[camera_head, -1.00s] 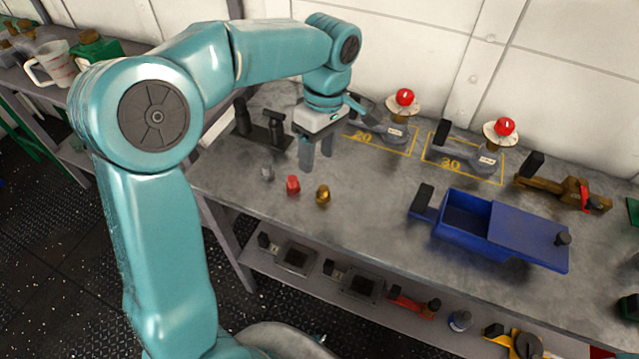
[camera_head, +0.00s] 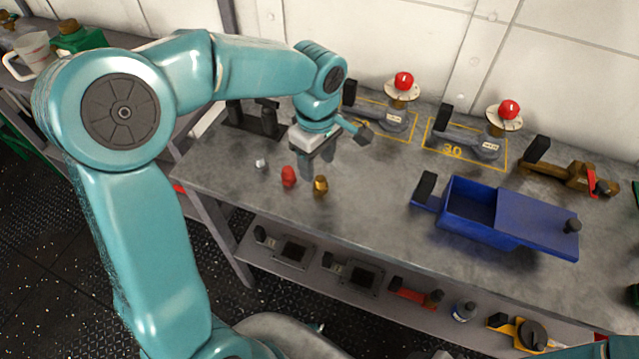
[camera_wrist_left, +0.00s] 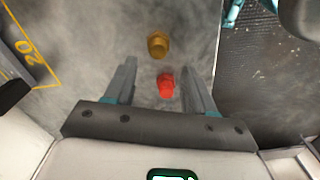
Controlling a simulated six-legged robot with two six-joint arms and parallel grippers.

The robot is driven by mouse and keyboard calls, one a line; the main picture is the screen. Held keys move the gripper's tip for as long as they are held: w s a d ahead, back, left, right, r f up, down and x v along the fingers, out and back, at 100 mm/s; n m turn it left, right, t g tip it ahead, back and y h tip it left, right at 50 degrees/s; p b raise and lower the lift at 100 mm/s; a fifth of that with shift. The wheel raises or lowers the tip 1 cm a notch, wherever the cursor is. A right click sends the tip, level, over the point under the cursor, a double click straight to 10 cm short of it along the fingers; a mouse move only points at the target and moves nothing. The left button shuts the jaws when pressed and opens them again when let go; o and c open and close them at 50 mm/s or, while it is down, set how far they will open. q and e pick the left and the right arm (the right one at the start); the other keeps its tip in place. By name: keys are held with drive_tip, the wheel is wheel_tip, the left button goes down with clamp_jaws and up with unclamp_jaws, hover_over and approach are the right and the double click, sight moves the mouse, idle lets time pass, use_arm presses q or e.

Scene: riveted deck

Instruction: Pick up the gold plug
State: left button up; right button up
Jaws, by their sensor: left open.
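The gold plug (camera_head: 321,185) stands on the grey bench top near its front edge, just right of a red plug (camera_head: 289,177). My left gripper (camera_head: 316,160) is open and empty above the bench, just behind the red and gold plugs. In the left wrist view the gold plug (camera_wrist_left: 158,44) lies beyond the fingertips, roughly centred between them. The red plug (camera_wrist_left: 166,85) shows between the two open fingers (camera_wrist_left: 162,75), nearer the palm. My right gripper does not show.
A small silver plug (camera_head: 261,163) sits left of the red one. A blue box with a sliding lid (camera_head: 535,222) stands to the right. Red-topped valves (camera_head: 403,82) stand in yellow outlines at the back. The bench between gold plug and blue box is clear.

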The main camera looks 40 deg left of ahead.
sight(320, 179)
use_arm(q)
drive_tip(key=shift+w+d+f, duration=0.1)
drive_tip(key=shift+f, duration=0.3)
wheel_tip(320, 179, down, 4)
drive_tip(key=shift+d+r, duration=0.1)
drive_tip(key=shift+d, duration=0.05)
drive_tip(key=shift+w+f, duration=0.1)
drive_tip(key=shift+f, duration=0.3)
drive_tip(key=c, duration=0.6)
clamp_jaws()
drive_tip(key=shift+r, duration=0.1)
